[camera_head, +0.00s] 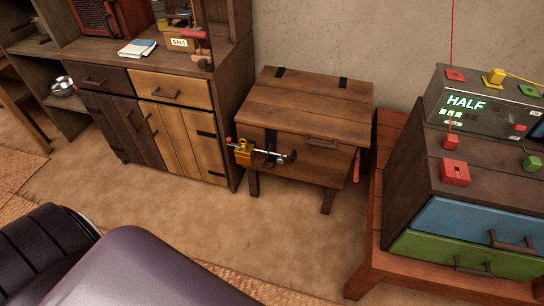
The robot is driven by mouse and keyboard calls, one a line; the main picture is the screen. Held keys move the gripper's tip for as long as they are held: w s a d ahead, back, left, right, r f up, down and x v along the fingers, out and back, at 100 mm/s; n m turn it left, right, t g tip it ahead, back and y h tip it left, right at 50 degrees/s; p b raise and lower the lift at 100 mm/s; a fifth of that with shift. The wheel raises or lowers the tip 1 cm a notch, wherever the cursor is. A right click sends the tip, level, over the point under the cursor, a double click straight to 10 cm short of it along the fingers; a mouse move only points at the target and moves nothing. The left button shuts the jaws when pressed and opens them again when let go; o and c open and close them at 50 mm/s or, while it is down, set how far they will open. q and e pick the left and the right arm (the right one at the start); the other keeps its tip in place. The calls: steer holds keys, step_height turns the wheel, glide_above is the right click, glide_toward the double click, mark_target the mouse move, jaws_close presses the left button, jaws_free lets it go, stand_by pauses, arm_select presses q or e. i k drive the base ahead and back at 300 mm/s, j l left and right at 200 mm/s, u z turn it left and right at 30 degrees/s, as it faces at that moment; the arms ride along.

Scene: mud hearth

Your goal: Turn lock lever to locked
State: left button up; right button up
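A wooden chest (310,103) on legs stands in the middle, its hinged lid closed. A lock assembly is on its front left: a brass-yellow block (244,152) and a pale horizontal rod (262,154) with a dark round knob (291,156) at its right end. A dark strap (270,140) hangs from the lid there. A small red-tipped piece sits at the rod's left end. A red handle (356,165) hangs at the chest's right side. I cannot tell which part is the lock lever, or whether it is locked. Neither gripper is in view.
A tall wooden cabinet (185,125) stands close left of the chest. At right, a low reddish bench (390,262) carries a drawer unit with a blue drawer (470,220), a green drawer (440,250) and a box reading HALF (466,102). Bare floor (250,230) lies before the chest.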

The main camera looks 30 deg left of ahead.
mark_target(229, 139)
steer(key=u, duration=1.25)
